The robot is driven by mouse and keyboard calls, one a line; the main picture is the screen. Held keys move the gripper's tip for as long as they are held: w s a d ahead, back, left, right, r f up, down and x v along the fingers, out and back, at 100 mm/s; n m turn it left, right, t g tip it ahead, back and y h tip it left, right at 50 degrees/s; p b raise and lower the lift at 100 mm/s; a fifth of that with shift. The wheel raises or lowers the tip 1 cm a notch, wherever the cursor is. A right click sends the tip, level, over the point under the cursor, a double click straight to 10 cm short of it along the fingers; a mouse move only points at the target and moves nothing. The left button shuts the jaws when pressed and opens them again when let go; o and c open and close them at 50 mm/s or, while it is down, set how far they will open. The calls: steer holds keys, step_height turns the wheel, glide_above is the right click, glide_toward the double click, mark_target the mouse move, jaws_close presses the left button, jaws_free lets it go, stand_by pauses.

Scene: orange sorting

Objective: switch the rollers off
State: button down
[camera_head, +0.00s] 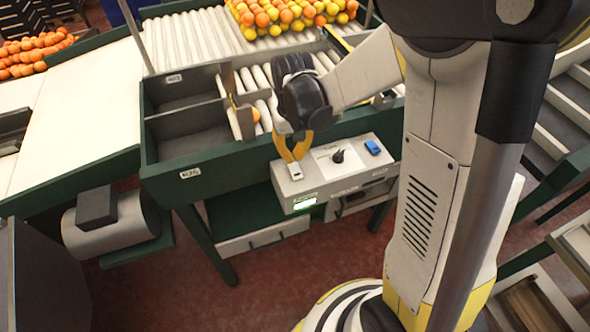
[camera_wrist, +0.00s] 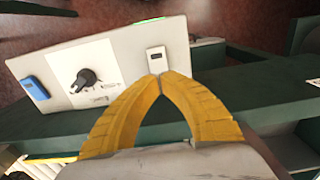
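A pale control box (camera_head: 318,183) is fixed to the front of the green sorting table. On its top are a white rocker switch (camera_head: 295,172) at the left, a black rotary knob (camera_head: 338,156) in the middle and a blue switch (camera_head: 373,147) at the right. In the wrist view, the white switch (camera_wrist: 156,58), knob (camera_wrist: 85,79) and blue switch (camera_wrist: 35,88) all show. My gripper (camera_head: 292,160) has its yellow fingers together at the tips (camera_wrist: 159,77), empty, right at the white switch's near end. I cannot tell whether they touch it. The labels are unreadable.
A green-lit display (camera_head: 305,203) is on the box's front. White rollers (camera_head: 190,38) run behind, with oranges and yellow fruit (camera_head: 285,14) on them. One orange (camera_head: 255,114) lies near my gripper. Dark bins (camera_head: 190,130) stand to the left. The red floor in front is partly open.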

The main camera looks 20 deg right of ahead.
mark_target(293, 166)
steer(key=shift+f+b, duration=1.65)
steer(key=shift+f, duration=0.2)
stand_by(1.0)
steer(key=shift+r+p, duration=2.55)
steer(key=shift+r, duration=1.05)
steer(key=shift+s+b, duration=0.1)
steer(key=shift+b, duration=0.2)
steer(key=shift+s+r+t+b, duration=0.1)
steer(key=shift+s+t+b, duration=0.2)
steer(key=shift+b, duration=0.3)
steer(key=s+f+t+b, duration=0.1)
steer(key=s+t+b, duration=0.5)
steer(key=s+b, duration=0.6)
steer(key=shift+f+b, duration=0.35)
steer(key=shift+b, duration=0.2)
